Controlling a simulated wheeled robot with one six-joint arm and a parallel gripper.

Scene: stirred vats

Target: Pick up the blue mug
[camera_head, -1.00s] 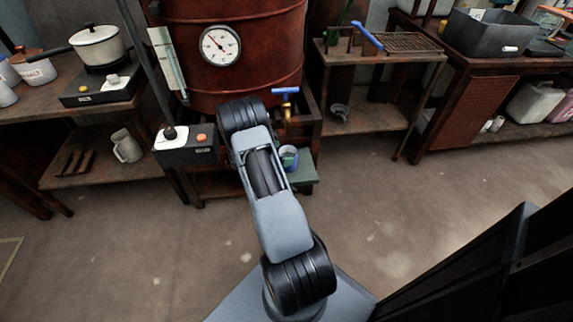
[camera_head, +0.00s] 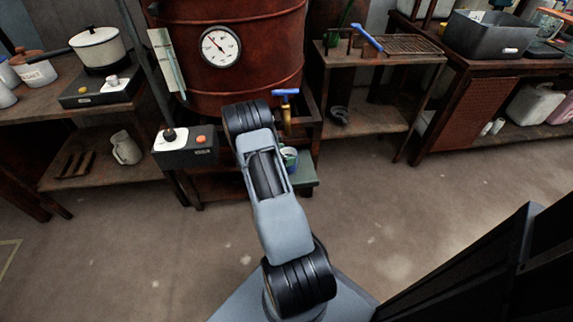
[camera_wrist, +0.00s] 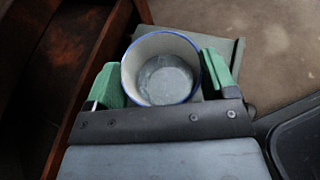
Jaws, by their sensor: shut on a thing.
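The blue mug (camera_wrist: 160,44) shows in the wrist view from above, with a blue rim and a pale grey inside. My gripper (camera_wrist: 162,74) has its green fingers on either side of the mug and is shut on it. In the head view, a small part of the mug (camera_head: 290,153) shows just right of my arm, below the tap; my arm hides the rest. The mug is over or on a green stand (camera_head: 304,177); I cannot tell whether it touches it.
A rust-red vat (camera_head: 265,70) with a dial (camera_head: 221,46) stands behind my arm. A blue-handled tap (camera_head: 286,99) is above the mug. A control box (camera_head: 186,148) is at left. A low shelf table (camera_head: 385,118) stands at right. Open floor lies in front.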

